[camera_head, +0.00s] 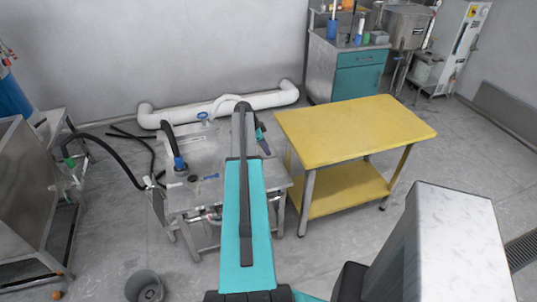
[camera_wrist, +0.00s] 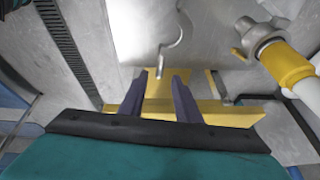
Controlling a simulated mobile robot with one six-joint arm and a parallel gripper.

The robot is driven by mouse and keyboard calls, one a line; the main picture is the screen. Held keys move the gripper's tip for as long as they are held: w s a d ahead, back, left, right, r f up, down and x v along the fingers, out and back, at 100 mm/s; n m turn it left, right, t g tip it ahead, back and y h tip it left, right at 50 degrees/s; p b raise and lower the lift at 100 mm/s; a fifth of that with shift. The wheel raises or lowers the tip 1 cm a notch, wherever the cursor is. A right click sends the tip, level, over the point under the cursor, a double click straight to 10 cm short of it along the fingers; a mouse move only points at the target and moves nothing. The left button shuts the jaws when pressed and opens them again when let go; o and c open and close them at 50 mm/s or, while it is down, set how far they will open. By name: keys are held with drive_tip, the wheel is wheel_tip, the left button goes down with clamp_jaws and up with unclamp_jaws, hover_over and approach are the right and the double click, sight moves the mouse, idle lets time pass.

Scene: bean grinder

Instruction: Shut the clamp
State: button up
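In the wrist view a metal fitting with a small projecting lever (camera_wrist: 255,38) sits at the upper right, joined to a yellow collar (camera_wrist: 286,64) on a white pipe. It looks like the clamp, but I cannot tell for sure whether it is open. A steel body with a hooked metal edge (camera_wrist: 166,62) lies just beyond the fingertips. In the head view my arm hides much of this area.
A low steel table (camera_head: 200,205) with hoses and fittings stands ahead of me. A yellow table (camera_head: 350,130) is close on its right. A thick white pipe (camera_head: 270,98) lies along the wall. A grey bucket (camera_head: 144,287) stands on the floor at lower left.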

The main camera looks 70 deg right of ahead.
sight(270, 157)
drive_tip(key=shift+p+x, duration=0.75)
drive_tip(key=shift+x, duration=1.8)
